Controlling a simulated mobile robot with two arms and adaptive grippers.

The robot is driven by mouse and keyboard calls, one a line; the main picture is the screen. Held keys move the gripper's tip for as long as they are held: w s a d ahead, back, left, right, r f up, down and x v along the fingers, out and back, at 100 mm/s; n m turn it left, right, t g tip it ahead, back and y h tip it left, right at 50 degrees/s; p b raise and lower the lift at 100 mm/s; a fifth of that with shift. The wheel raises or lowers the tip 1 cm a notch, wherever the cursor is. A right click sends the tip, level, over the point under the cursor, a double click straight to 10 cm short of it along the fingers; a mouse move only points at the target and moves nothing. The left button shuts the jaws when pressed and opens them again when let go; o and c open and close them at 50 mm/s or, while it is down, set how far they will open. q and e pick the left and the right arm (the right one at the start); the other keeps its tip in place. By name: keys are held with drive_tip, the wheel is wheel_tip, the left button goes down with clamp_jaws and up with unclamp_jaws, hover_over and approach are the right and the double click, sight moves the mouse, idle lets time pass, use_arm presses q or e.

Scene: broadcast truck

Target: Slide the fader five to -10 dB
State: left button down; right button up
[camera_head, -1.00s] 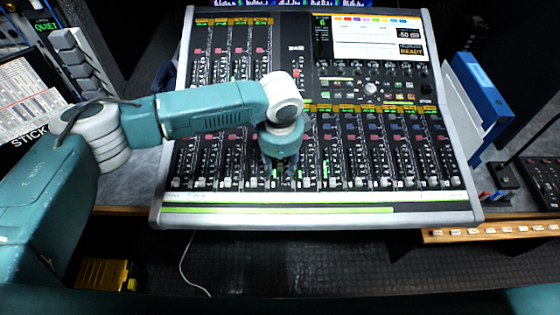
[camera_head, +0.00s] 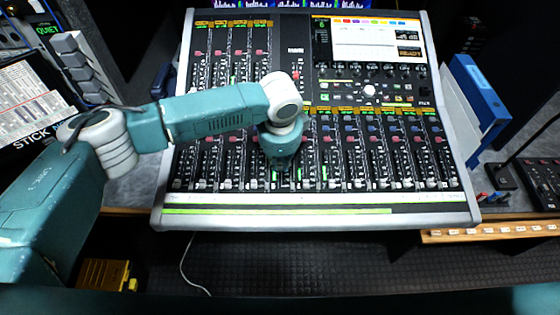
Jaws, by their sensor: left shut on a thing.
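The mixing console (camera_head: 320,220) fills the middle of the view, with a lower row of faders and a shorter upper bank at the left. My left gripper (camera_head: 281,172) points down over the lower fader row, left of centre. It is shut on a fader cap that the gripper itself hides. I cannot tell the fader's number or its level marking from here. Other fader caps show near the bottom of their slots on both sides of the gripper. My right gripper is not in view.
A screen (camera_head: 375,40) sits at the console's upper right. A blue binder (camera_head: 482,85) stands at the right, near a small black device (camera_head: 540,182). A keypad block (camera_head: 78,62) is at the left. A yellow box (camera_head: 103,274) lies below, at the left.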

sight(279, 176)
use_arm(q)
drive_tip(key=c, duration=1.6)
unclamp_jaws()
drive_tip(key=shift+r, duration=0.1)
drive_tip(key=r, duration=0.4)
drive_tip(key=s+r, duration=0.1)
drive_tip(key=r, duration=0.6)
drive_tip(key=shift+s+r, duration=0.35)
